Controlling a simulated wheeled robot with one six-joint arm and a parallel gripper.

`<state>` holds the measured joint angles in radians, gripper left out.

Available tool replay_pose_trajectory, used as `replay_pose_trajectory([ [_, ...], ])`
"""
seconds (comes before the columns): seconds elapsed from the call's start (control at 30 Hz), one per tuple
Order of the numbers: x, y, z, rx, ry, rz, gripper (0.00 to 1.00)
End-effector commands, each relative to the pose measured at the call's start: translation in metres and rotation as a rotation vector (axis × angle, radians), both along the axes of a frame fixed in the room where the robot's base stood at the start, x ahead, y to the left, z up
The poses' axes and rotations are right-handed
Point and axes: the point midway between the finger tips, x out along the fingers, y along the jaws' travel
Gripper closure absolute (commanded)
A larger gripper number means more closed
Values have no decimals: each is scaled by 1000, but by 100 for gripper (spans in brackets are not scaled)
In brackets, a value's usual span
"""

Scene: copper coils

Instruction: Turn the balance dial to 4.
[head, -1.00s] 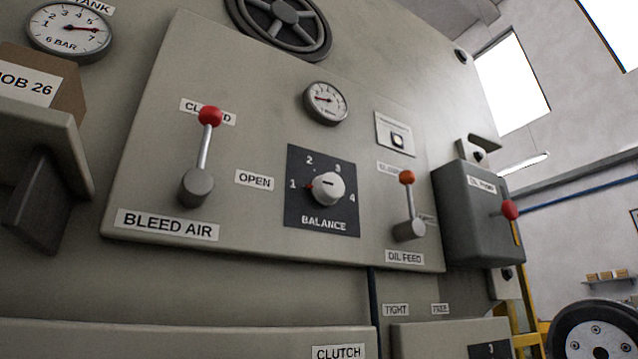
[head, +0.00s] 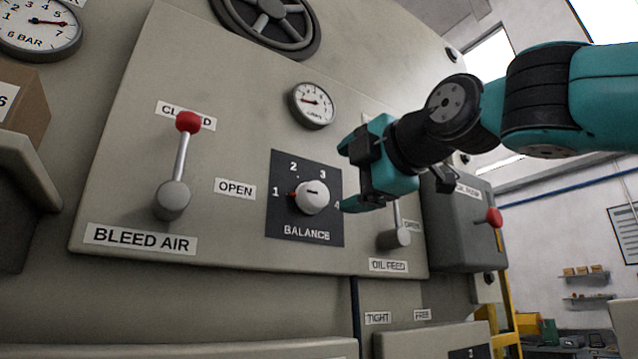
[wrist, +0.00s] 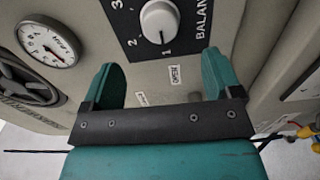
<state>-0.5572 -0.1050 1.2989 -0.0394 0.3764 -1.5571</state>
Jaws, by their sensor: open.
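The balance dial (head: 311,197) is a white round knob on a dark plate (head: 280,228) marked 1, 2, 3 and more. Its red mark points left at 1 in the head view. The dial also shows in the wrist view (wrist: 159,21), at the top and beyond the fingertips. My gripper (head: 343,175) is in front of the panel, just right of the dial, its fingers apart and empty. In the wrist view my two teal fingers (wrist: 158,62) are spread wide. They do not appear to touch the dial.
The bleed air lever (head: 181,160) with a red knob stands left of the dial. The oil feed lever (head: 399,228) is right of it, partly hidden by my gripper. A small gauge (head: 312,105) sits above the dial. A grey box (head: 466,232) with a red-knobbed lever is further right.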

Motion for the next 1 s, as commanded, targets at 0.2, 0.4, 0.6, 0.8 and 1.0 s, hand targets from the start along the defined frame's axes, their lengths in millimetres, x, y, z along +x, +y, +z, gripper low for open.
replay_pose_trajectory([
  [0.2, 41, 28, 3, -1, 4, 1, 16],
  [0.4, 65, 45, 3, 0, 1, 1, 16],
  [0.6, 74, 51, 1, 1, 1, 1, 16],
  [0.8, 75, 51, 0, 1, 1, 0, 16],
  [1.0, 75, 51, 0, 1, 1, 0, 50],
])
